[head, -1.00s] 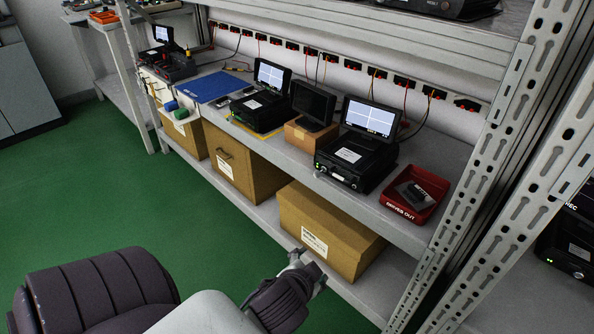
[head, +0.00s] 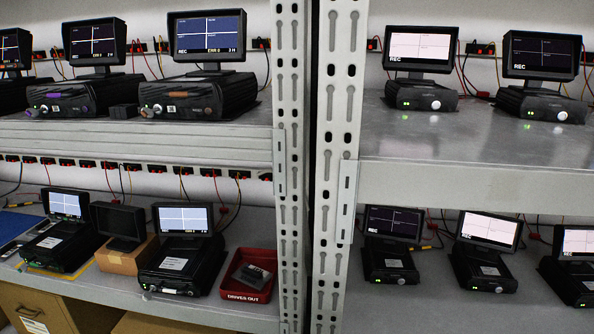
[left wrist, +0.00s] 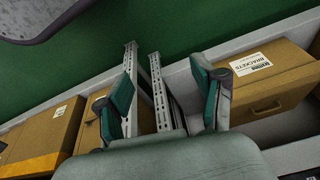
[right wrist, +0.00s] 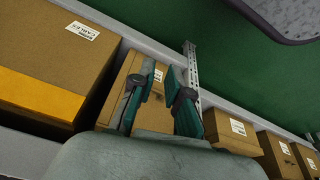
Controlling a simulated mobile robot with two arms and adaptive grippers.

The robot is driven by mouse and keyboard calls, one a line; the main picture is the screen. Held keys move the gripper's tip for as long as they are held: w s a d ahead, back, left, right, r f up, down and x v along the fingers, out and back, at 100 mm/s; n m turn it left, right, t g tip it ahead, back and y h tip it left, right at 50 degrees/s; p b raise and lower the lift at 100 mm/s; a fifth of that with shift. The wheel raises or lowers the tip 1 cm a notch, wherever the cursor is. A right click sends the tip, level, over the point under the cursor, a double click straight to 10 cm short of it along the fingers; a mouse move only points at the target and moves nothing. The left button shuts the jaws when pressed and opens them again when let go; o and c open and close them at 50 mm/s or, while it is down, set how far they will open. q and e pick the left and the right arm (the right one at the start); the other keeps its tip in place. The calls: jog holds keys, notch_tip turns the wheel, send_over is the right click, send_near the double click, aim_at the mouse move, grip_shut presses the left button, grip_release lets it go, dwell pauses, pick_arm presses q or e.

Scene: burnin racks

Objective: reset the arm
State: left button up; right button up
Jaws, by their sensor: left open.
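My left gripper (left wrist: 163,85) shows in the left wrist view with its two green-padded fingers wide apart and nothing between them. Metal rack posts and cardboard boxes lie beyond it. My right gripper (right wrist: 162,82) shows in the right wrist view. Its fingers are partly apart, with a narrow gap at the tips and nothing held. A cardboard box and a rack post are behind it. Neither arm nor gripper is in the head view.
Rack posts (head: 341,150) stand in the middle of the head view. Shelves on both sides carry recorder units with screens. A red "DRIVER OUT" tray (head: 244,291) holding a dark module (head: 255,274) sits on the lower left shelf. Green floor (right wrist: 225,85) lies beside the racks.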

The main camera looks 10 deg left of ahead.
pick_arm(q)
jog(key=s+f+g+p, duration=0.1)
jog(key=s+f+p, duration=0.2)
jog(key=f+p, duration=1)
pick_arm(e)
jog(key=s+f+g+b, duration=0.1)
jog(key=s+f, duration=0.2)
jog(key=f, duration=1)
pick_arm(q)
jog(key=s+a+f+p, duration=0.1)
jog(key=s+f+p, duration=0.1)
jog(key=s+p, duration=0.2)
jog(key=s+a+f+g+p, duration=0.1)
jog(key=s+a+f+p, duration=0.1)
jog(key=s, duration=0.9)
jog(key=shift+s+f+p, duration=0.2)
jog(key=shift+f+p, duration=0.45)
jog(key=shift+p, duration=0.6)
jog(key=shift+s+f, duration=0.15)
jog(key=shift+s, duration=0.05)
jog(key=shift+c, duration=0.3)
pick_arm(e)
jog(key=s+d+f, duration=0.1)
jog(key=s+f, duration=0.1)
jog(key=s, duration=0.6)
jog(key=s+d+f+g, duration=0.1)
jog(key=s+d+f, duration=0.1)
jog(key=s, duration=0.5)
jog(key=shift+s+f, duration=0.4)
jog(key=shift+f, duration=0.35)
